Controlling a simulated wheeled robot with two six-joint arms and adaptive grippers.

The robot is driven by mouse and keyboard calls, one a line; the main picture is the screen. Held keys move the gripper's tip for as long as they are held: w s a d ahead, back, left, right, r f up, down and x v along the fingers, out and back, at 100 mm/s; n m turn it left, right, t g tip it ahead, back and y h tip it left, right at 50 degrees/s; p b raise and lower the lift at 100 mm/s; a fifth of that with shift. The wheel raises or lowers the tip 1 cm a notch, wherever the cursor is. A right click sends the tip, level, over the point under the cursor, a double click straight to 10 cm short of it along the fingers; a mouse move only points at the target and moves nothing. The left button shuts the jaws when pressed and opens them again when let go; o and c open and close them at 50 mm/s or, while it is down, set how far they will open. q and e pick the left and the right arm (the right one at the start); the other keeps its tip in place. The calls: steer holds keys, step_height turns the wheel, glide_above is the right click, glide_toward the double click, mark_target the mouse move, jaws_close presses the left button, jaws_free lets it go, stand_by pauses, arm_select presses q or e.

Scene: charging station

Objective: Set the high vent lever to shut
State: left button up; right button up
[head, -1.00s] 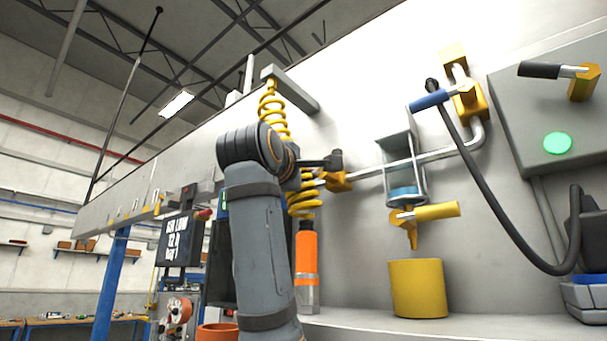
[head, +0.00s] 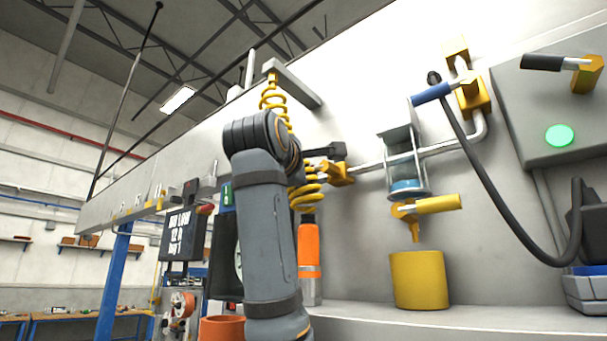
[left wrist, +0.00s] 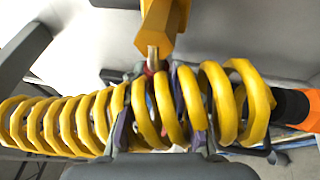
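A valve with a yellow body (head: 337,174) sits on the pipe on the grey wall, just right of my left wrist. In the left wrist view its yellow block (left wrist: 160,25) shows with a short metal stem and a bit of red below it. No label is readable, so I cannot tell whether this is the high vent lever. A blue-handled lever (head: 431,94) sits higher on the pipe. My left gripper (left wrist: 160,110) is at the valve stem, its fingers partly hidden behind a yellow coil, so their opening is unclear. My right gripper is out of view.
The yellow coiled hose (head: 273,96) hangs across my left wrist. An orange bottle (head: 308,250) and a yellow cup (head: 418,280) stand on the ledge. A yellow-handled lever (head: 437,204) is below the sight glass (head: 404,165). A black cable loops at right.

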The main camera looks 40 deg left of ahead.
arm_select(q)
steer(key=shift+o, duration=1)
steer(key=shift+a, duration=0.1)
steer(key=v, duration=1.2)
